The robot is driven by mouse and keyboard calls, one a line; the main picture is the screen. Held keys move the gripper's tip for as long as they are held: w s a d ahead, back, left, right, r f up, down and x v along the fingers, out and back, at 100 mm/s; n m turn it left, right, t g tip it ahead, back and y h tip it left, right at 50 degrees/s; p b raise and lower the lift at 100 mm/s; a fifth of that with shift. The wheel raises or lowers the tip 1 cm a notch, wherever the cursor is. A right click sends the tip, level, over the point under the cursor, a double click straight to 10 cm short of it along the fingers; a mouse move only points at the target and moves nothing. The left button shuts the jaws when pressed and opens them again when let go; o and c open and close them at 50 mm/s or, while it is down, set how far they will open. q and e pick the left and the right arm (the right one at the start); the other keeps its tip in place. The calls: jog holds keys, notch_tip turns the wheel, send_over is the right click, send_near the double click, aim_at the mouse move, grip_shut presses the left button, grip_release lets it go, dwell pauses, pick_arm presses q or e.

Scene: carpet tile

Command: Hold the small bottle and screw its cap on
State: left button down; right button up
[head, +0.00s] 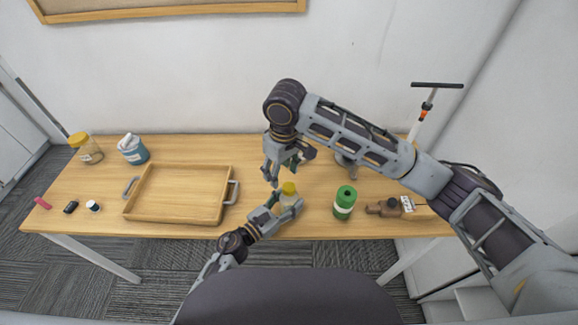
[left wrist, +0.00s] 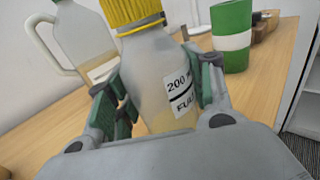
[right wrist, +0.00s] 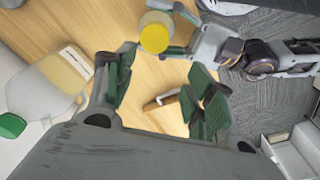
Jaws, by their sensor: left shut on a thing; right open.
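The small bottle (left wrist: 160,80) is clear with pale contents and a "200 ML FULL" label. My left gripper (head: 286,207) is shut around its body and holds it upright near the table's front edge. The yellow cap (left wrist: 132,12) sits on the bottle's mouth, with a thin yellow ring below it; how tight it is I cannot tell. In the right wrist view the cap (right wrist: 155,36) shows from above, beyond the fingers and off to one side. My right gripper (head: 281,174) is open and empty, above and behind the cap in the head view.
A large jug (left wrist: 80,42) with a handle stands behind the bottle. A green can (head: 345,201) is to its right, a brown object (head: 385,208) farther right. A wooden tray (head: 180,219) lies left. A yellow-lidded jar (head: 88,150) and blue tub (head: 133,151) stand far left.

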aim_at(289, 186)
jog(key=n, duration=0.4)
jog(key=shift+d+r, duration=0.15)
jog(key=shift+d, duration=0.05)
jog(key=n, duration=0.5)
jog(key=shift+s+d+r, duration=0.1)
jog(key=shift+d+r, duration=0.15)
jog(key=shift+d, duration=0.05)
jog(key=n, duration=0.4)
jog(key=shift+d+r+n+h, duration=0.25)
jog(key=shift+d+n+h, duration=0.05)
jog(key=shift+n, duration=0.1)
jog(key=n, duration=0.4)
jog(key=shift+d+r+g, duration=0.2)
jog(key=shift+d+g, duration=0.1)
jog(key=shift+f, duration=0.1)
jog(key=shift+f, duration=3.95)
